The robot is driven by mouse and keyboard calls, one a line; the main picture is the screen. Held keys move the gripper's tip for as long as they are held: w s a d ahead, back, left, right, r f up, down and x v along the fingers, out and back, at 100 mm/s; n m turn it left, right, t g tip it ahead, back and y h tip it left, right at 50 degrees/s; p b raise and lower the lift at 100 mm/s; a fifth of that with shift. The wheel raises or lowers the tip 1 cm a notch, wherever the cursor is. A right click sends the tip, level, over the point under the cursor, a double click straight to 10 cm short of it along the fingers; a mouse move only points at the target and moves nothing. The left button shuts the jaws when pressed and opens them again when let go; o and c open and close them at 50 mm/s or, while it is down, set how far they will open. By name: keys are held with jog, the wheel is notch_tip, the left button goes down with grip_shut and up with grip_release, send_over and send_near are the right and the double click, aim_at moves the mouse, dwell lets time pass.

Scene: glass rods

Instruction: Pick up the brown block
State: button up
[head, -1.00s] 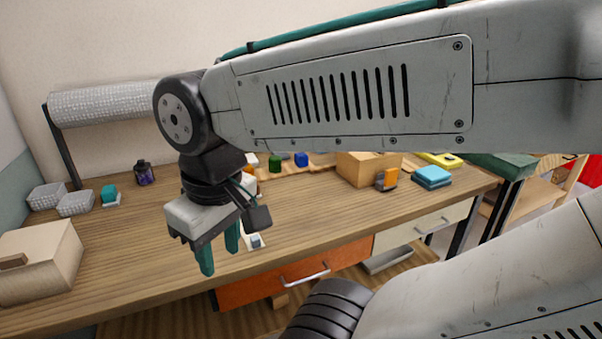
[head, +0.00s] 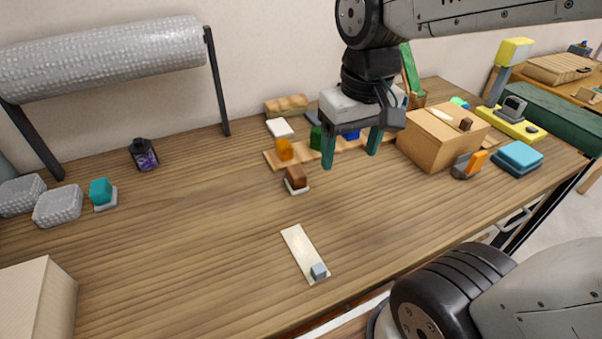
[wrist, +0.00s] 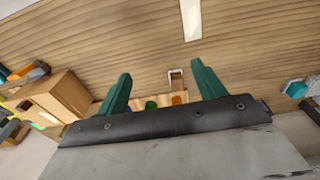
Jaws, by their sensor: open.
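The brown block (head: 296,177) sits on a small white pad on the wooden desk, in the middle of the head view. My gripper (head: 350,160) is open and empty, above the desk, pointing down, and appears to the right of the block in the picture. In the wrist view, my gripper's green fingers (wrist: 161,70) are spread apart. The block on its pad (wrist: 176,77) shows small between them, near the right finger, apart from both.
Behind stands a wooden strip with an orange block (head: 284,149), a green block (head: 316,137) and a blue block.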

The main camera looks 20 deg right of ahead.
jog(key=w+f, duration=0.5)
jog(key=w, duration=0.5)
jog(key=g, duration=0.1)
send_over(296, 170)
jog(key=shift+m, duration=0.3)
notch_tip(296, 170, down, 7)
jog(key=shift+s+f, duration=0.1)
jog(key=shift+s, duration=0.05)
notch_tip(296, 170, down, 9)
jog(key=shift+r, duration=0.2)
jog(key=shift+c, duration=0.3)
jog(key=c, duration=1.1)
jog(key=shift+w+r, duration=0.1)
jog(key=shift+w, duration=0.1)
